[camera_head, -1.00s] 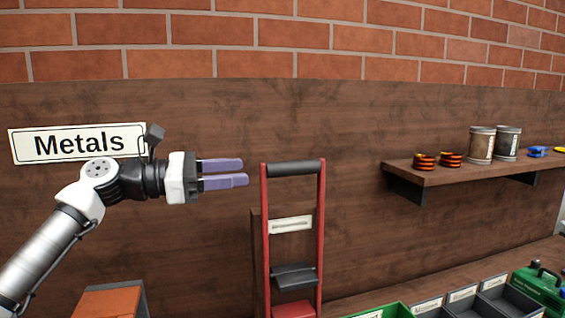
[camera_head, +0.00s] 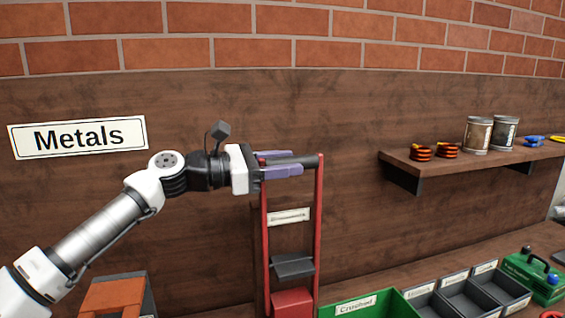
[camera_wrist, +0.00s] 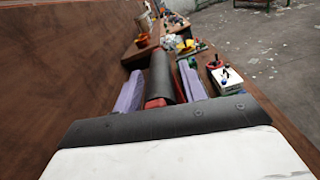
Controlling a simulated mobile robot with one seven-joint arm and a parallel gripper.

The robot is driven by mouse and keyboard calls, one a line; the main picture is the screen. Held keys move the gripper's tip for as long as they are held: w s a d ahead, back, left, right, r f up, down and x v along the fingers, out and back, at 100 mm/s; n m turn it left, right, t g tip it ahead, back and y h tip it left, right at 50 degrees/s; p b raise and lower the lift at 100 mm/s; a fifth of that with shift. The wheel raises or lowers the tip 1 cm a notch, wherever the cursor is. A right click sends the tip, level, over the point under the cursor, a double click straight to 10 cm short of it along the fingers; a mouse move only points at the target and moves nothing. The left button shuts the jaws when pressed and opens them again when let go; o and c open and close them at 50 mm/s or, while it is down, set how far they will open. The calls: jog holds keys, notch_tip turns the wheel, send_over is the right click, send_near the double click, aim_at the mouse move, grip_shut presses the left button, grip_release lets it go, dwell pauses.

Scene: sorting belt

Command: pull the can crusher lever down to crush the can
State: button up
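The can crusher (camera_head: 319,215) is a tall red frame against the wooden wall, with a dark bar handle (camera_head: 308,161) across its top. The handle also shows in the wrist view (camera_wrist: 160,78). My gripper (camera_head: 297,162) has two purple fingers that lie on either side of the handle. In the wrist view the fingers (camera_wrist: 160,68) stand apart with the handle between them and narrow gaps beside it, so the gripper looks open. A dark plate (camera_head: 292,267) sits lower in the frame above a red block (camera_head: 292,302). I cannot make out a can in the crusher.
A shelf (camera_head: 430,168) with cans and orange-black rings is on the right wall. Below are a green bin labelled Crushed (camera_head: 340,312), grey bins (camera_head: 470,293) and a green box (camera_head: 535,275). An orange-topped box (camera_head: 113,297) is at lower left.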

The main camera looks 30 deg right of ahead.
grip_shut()
jog(key=shift+s, duration=0.15)
